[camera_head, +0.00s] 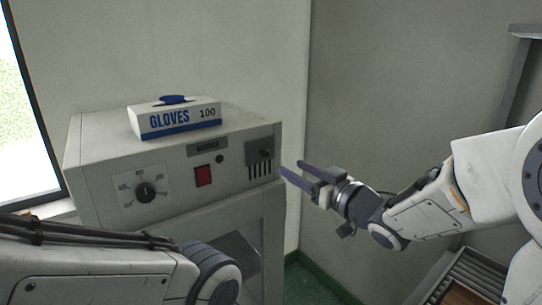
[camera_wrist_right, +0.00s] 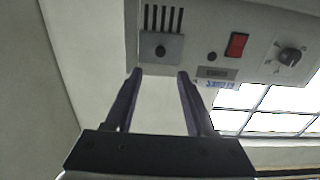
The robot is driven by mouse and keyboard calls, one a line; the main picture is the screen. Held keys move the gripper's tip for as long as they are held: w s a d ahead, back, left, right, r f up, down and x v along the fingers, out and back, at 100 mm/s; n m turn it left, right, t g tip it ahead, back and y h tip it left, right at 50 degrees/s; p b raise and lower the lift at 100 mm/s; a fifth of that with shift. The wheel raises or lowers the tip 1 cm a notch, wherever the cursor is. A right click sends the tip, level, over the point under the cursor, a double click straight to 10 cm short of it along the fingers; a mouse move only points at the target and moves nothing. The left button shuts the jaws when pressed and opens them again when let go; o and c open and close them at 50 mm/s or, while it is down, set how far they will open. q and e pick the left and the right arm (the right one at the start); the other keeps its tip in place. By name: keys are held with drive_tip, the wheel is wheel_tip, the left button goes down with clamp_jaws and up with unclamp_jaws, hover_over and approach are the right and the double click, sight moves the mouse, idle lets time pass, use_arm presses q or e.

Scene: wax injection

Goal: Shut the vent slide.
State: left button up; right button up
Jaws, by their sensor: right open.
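The vent slide (camera_head: 259,151) is a dark grey plate with a small round knob, at the right end of the machine's front panel. Several dark vent slots (camera_head: 259,171) show uncovered just below it. In the right wrist view, which is upside down, the slide (camera_wrist_right: 174,47) and its knob appear top centre, with the slots above them. My right gripper (camera_head: 290,167) is open and empty, just right of the slide in the head view. In the wrist view its fingertips (camera_wrist_right: 160,72) spread either side of the knob's line, seemingly apart from it. My left gripper is out of view.
The grey machine (camera_head: 100,160) carries a dial (camera_head: 146,191) and a red switch (camera_head: 203,175). A glove box (camera_head: 180,119) sits on top. My left forearm crosses the lower left. A slatted surface (camera_head: 470,278) lies lower right. A wall stands close behind the right gripper.

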sight(267, 154)
drive_tip(key=p+x, duration=0.3)
drive_tip(key=x, duration=0.6)
drive_tip(key=shift+w+a, duration=0.25)
drive_tip(key=shift+w, duration=0.05)
clamp_jaws()
idle(1.0)
